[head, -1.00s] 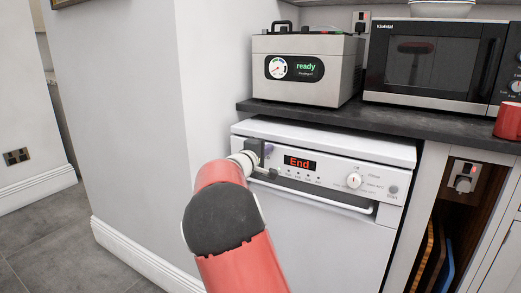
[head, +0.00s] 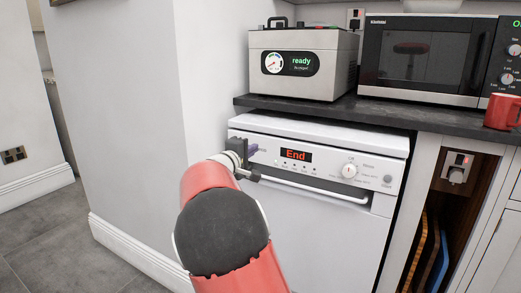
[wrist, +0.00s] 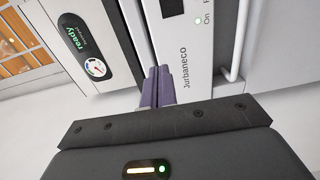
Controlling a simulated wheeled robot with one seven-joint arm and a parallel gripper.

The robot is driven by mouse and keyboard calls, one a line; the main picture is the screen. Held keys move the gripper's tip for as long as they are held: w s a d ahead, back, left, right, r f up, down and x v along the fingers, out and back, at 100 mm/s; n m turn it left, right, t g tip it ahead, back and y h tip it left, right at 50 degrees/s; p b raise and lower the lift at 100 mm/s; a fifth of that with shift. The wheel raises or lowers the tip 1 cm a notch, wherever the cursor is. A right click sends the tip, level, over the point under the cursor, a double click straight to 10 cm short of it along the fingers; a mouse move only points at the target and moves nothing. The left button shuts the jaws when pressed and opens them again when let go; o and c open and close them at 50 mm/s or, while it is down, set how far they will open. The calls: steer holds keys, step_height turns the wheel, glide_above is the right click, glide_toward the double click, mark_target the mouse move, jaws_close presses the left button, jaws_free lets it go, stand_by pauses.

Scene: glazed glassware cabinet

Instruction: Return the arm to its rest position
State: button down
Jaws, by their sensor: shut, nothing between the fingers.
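My gripper (head: 252,150) is in front of the upper left part of the white dishwasher (head: 310,225), at the end of my red arm. In the wrist view its two purple fingers (wrist: 158,86) are together with nothing between them. They point towards the dishwasher's control panel (wrist: 187,45), left of its lettering. I cannot tell whether the fingertips touch the panel. The dishwasher door is shut and its display (head: 296,154) reads "End".
A steel machine (head: 302,65) showing "ready" and a microwave (head: 425,55) stand on the dark counter (head: 380,113). A red mug (head: 502,111) is near its right edge. A white wall (head: 130,130) stands close on the left. Grey floor (head: 50,235) lies open at lower left.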

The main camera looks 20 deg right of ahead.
steer(key=v, duration=0.6)
steer(key=s+d+f+m+g+y, duration=0.1)
steer(key=s+f+m+g+y, duration=0.25)
steer(key=s, duration=0.55)
steer(key=s+d+f+m+g+y, duration=0.1)
steer(key=s+f+m+g+y, duration=0.2)
steer(key=s, duration=0.7)
steer(key=s+a+f+t+y, duration=0.1)
steer(key=s+a+f+y, duration=0.2)
steer(key=s+a, duration=0.4)
steer(key=s+a+f+y, duration=0.4)
steer(key=s+a, duration=0.3)
steer(key=s, duration=0.4)
steer(key=shift+s+m+t+y+b, duration=0.35)
steer(key=shift+s, duration=0.05)
steer(key=shift+d, duration=0.2)
